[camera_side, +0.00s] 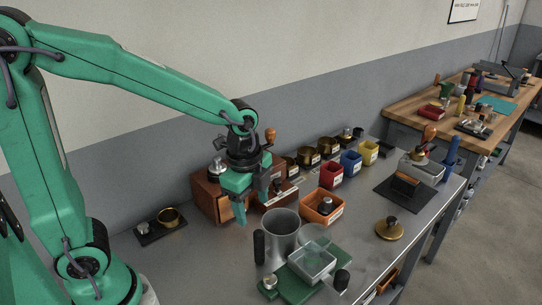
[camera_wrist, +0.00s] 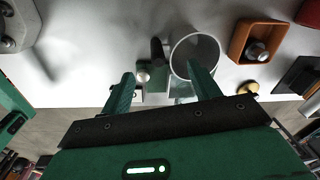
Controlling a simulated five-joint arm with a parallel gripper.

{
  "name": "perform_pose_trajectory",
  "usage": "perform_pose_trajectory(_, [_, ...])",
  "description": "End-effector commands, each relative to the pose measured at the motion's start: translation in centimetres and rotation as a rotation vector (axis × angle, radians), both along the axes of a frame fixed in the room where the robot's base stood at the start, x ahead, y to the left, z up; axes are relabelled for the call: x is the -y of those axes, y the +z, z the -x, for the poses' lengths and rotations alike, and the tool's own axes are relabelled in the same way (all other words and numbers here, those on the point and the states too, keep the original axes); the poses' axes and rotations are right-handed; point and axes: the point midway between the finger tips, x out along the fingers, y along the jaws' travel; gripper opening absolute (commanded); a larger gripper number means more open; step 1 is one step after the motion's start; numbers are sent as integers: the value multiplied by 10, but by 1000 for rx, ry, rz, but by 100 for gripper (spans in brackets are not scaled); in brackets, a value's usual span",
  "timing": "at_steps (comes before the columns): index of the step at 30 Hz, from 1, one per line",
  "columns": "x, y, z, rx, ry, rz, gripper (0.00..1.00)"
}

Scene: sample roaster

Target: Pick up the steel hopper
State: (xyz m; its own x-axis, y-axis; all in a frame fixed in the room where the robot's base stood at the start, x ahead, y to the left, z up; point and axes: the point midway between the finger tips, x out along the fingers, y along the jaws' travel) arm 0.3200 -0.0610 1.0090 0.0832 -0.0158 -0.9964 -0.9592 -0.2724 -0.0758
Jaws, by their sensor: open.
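A grey steel cylinder, open at the top with a dark upright handle at its left, looks like the steel hopper (camera_side: 281,238). It stands upright on the bench, just behind a green-based device with a clear tray. My gripper (camera_side: 258,203) is open and empty, above and to the left of the hopper in the side view. In the wrist view the hopper (camera_wrist: 195,52) shows its round open mouth beyond my gripper (camera_wrist: 161,76), near the right finger. Its dark handle (camera_wrist: 157,51) lies between the two fingers' directions. I see no contact.
The green-based device (camera_side: 305,277) stands close in front of the hopper. An orange box (camera_side: 322,206) is behind it to the right, and a wooden drawer box (camera_side: 209,199) behind my gripper. A brass disc (camera_side: 389,230) lies right. Bare bench shows left of the hopper.

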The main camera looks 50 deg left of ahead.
Motion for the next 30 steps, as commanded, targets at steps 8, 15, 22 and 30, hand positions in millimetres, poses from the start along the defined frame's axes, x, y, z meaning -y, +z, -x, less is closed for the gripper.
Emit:
perform_pose_trajectory(8, [15,-28,-12,-72,-240,-24,62])
perform_pose_trajectory(15, [16,-33,-13,-81,-276,-27,62])
perform_pose_trajectory(22, [16,-46,-13,-84,-274,-28,62])
perform_pose_trajectory(30, [16,-59,-13,-81,-273,-28,62])
